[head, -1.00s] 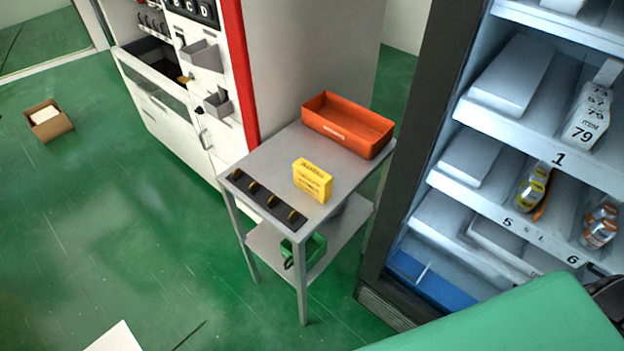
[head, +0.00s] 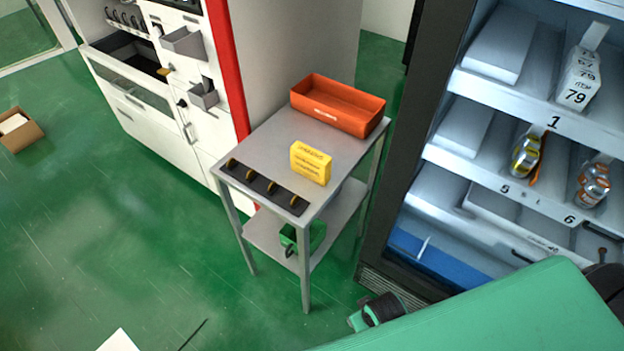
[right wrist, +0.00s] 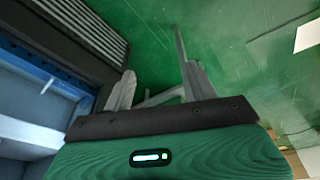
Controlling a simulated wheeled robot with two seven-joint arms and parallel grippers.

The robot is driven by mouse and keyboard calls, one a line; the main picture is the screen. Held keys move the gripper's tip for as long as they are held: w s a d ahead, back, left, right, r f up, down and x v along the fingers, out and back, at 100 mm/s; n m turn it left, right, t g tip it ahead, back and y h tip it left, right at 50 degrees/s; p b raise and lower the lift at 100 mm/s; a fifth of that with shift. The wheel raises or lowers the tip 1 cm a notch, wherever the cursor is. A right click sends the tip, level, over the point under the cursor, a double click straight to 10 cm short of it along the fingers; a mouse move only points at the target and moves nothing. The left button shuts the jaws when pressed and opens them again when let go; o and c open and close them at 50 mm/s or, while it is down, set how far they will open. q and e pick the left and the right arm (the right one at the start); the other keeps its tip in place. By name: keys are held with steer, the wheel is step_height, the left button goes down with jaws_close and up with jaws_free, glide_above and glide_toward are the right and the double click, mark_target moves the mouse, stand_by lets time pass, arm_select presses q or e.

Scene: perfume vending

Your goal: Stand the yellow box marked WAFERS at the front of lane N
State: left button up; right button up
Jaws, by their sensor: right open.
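The yellow box (head: 310,163) stands upright on the top of a small grey metal cart (head: 262,153), near its right front edge. Dark lettering on its face is too small to read. An open-front vending cabinet (head: 455,158) stands to the right of the cart; its shelf labels 1, 5 and 6 are readable, but no lane marked N can be made out. My right gripper (right wrist: 160,88) is open and empty in the right wrist view, away from the yellow box, with floor and cart legs beyond its fingers. My left gripper is not in view.
An orange tray (head: 338,105) sits at the back of the cart top, and a dark strip with several knobs (head: 264,187) lies along its front left. A green item (head: 303,237) is on the lower shelf. Bottles (head: 527,152) and white blocks fill parts of the cabinet. Open green floor lies left.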

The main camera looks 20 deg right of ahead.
steer(key=w+r+t+y, duration=0.1)
steer(key=w+r, duration=0.3)
steer(key=r, duration=0.8)
steer(key=n+t+y+b, duration=0.1)
steer(key=n+t+y, duration=0.4)
steer(key=t+y, duration=0.3)
glide_toward(315, 155)
steer(key=p+x, duration=0.4)
steer(key=x, duration=0.4)
steer(key=shift+w+a+r, duration=0.1)
steer(key=shift+w+r, duration=0.05)
steer(key=shift+w, duration=0.05)
steer(key=shift+w+a+f, duration=0.25)
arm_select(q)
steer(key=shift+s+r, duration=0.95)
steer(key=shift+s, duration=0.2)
